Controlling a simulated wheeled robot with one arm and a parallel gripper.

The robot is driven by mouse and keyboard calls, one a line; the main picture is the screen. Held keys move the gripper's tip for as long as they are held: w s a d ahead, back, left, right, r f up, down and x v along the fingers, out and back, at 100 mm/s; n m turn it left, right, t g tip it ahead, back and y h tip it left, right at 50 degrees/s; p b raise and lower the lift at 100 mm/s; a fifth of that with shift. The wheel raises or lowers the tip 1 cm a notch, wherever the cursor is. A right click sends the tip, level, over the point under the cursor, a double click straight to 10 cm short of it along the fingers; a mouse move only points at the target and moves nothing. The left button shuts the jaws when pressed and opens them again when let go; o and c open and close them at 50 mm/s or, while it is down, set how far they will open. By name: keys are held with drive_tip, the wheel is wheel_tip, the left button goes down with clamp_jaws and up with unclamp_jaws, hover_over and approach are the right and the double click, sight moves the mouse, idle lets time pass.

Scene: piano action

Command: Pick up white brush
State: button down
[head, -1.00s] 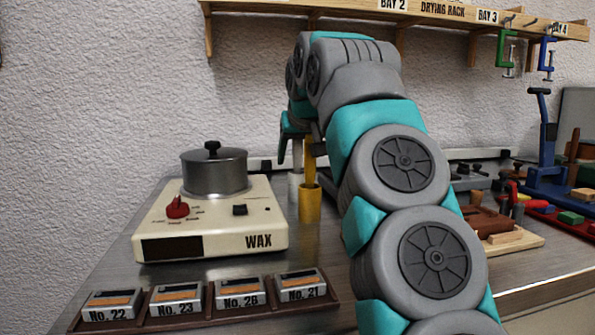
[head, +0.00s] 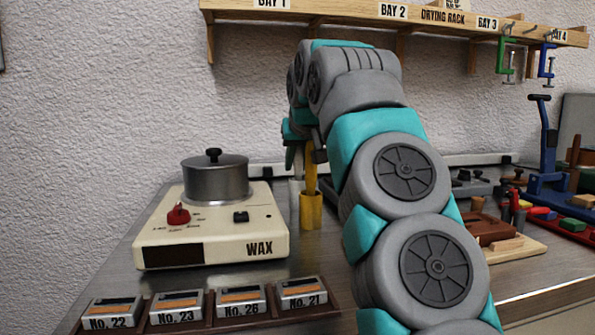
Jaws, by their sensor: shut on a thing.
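The white brush (head: 298,164) shows as a narrow pale strip beside my gripper, above a white cup (head: 294,190). My gripper (head: 297,158) is shut on it; its teal finger shows on the left, and my arm hides part of the jaws. I cannot tell whether the brush's lower end is still inside the white cup. A yellow brush (head: 310,172) stands in a yellow cup (head: 311,210) just to the right, close to the jaws.
A wax heater (head: 210,250) with a lidded pot (head: 215,180) stands left of the cups. A rack of numbered boxes (head: 205,318) lies in front. A drying rack shelf (head: 350,12) hangs on the wall above. Tools and a wooden board (head: 515,248) lie at the right.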

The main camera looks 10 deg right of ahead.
drive_tip(key=shift+r, duration=0.1)
drive_tip(key=shift+s+d+r+p, duration=0.1)
drive_tip(key=shift+d+r+p, duration=0.05)
drive_tip(key=shift+r+p, duration=1.2)
drive_tip(key=shift+s+d+r+p, duration=0.1)
drive_tip(key=shift+r+p, duration=0.95)
drive_tip(key=shift+r, duration=0.5)
drive_tip(key=shift+r, duration=0.2)
drive_tip(key=s+d+b, duration=0.4)
drive_tip(key=s, duration=0.3)
drive_tip(key=s+d+b, duration=0.4)
drive_tip(key=s, duration=0.4)
drive_tip(key=shift+s+d+r, duration=0.15)
drive_tip(key=shift+r, duration=0.15)
